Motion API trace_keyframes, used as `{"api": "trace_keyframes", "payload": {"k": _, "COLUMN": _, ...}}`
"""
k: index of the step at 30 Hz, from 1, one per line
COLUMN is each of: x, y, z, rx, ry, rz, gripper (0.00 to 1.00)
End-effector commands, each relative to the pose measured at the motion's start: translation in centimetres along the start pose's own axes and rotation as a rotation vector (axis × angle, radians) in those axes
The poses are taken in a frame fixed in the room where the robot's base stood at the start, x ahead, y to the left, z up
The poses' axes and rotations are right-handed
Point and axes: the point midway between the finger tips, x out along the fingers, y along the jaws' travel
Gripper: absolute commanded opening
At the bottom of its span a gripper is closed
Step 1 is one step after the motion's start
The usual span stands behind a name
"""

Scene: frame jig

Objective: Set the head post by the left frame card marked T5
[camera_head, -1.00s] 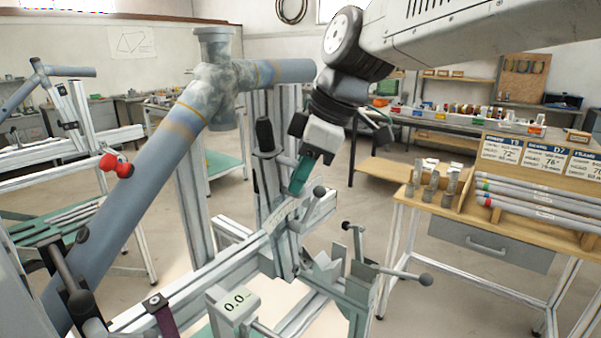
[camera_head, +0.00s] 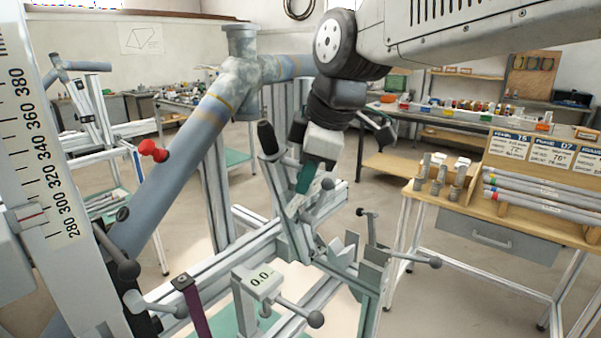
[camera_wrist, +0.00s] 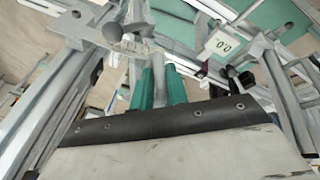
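The left frame card (camera_head: 510,147), marked T5, stands in the card row on the right bench. It shows 72°; its smaller lines are too small to read. A white upright scale (camera_head: 35,160) fills the left edge, with numbers from 280 to 380 and a reddish mark near the lowest ones. I cannot tell whether it belongs to the head post. My gripper (camera_head: 305,180) has green fingers and is low over the jig's middle, beside an angled bracket.
A small display (camera_head: 261,281) reading 0.0 sits on the jig's front rail. A large blue-grey tube (camera_head: 185,150) slants across the left. Dark ball-ended levers (camera_head: 125,268) stick out at lower left. Coloured-end tubes (camera_head: 540,195) lie on the right bench.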

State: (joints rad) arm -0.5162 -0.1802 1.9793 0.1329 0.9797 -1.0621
Motion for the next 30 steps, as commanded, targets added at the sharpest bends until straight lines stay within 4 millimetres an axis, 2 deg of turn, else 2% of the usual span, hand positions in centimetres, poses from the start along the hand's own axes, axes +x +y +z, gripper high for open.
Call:
{"api": "trace_keyframes", "payload": {"k": 1, "x": -0.1, "y": 0.1, "z": 0.0, "rx": 0.0, "ry": 0.001, "rz": 0.002, "gripper": 0.29}}
{"api": "trace_keyframes", "payload": {"k": 2, "x": -0.1, "y": 0.1, "z": 0.0, "rx": 0.0, "ry": 0.001, "rz": 0.002, "gripper": 0.34}}
{"api": "trace_keyframes", "payload": {"k": 12, "x": -0.5, "y": 0.0, "z": -0.1, "rx": -0.001, "ry": 0.001, "rz": 0.001, "gripper": 0.34}}
{"api": "trace_keyframes", "payload": {"k": 24, "x": -6.6, "y": 0.1, "z": -0.1, "rx": 0.0, "ry": 0.002, "rz": 0.004, "gripper": 0.34}}
{"api": "trace_keyframes", "payload": {"k": 30, "x": -7.8, "y": 0.0, "z": -0.1, "rx": -0.001, "ry": 0.001, "rz": 0.001, "gripper": 0.34}}
